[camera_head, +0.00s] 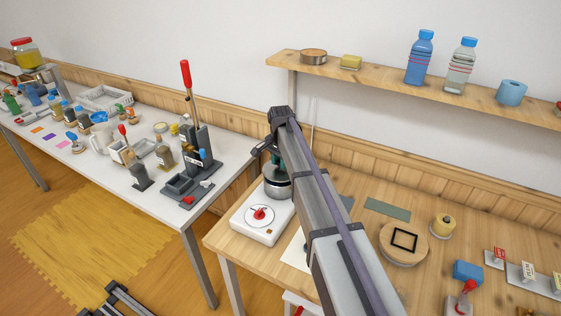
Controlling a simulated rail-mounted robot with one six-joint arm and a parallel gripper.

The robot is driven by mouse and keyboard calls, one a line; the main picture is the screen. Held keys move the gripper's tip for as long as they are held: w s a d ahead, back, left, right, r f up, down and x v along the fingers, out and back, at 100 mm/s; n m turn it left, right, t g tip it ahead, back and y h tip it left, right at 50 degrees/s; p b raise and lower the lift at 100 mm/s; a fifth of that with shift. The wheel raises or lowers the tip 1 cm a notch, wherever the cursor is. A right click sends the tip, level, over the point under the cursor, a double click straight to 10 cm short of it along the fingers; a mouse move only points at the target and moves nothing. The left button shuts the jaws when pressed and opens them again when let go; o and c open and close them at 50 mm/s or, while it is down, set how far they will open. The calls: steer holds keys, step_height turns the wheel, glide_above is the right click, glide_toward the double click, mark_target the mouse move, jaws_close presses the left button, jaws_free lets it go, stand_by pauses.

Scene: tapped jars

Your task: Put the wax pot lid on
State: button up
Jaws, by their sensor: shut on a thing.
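The wax pot (277,186) is a silver metal pot at the back of a white hotplate (262,224) with a red-pointer dial, on the wooden table. My gripper (268,152) is above the pot, at the far end of my grey arm, pointing away from the camera. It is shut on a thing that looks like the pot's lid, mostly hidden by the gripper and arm. A small teal part shows there just above the pot. I cannot tell whether the lid touches the pot's rim.
My arm crosses the wooden table and hides its middle. A lever press (195,150) stands on the white table at left. A shelf (390,83) with bottles runs above.

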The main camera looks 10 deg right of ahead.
steer(key=shift+f, duration=0.3)
steer(key=shift+f, duration=0.1)
steer(key=shift+f+b, duration=0.35)
steer(key=shift+b, duration=0.15)
steer(key=shift+f+b, duration=0.5)
steer(key=o, duration=1)
steer(key=shift+c, duration=0.2)
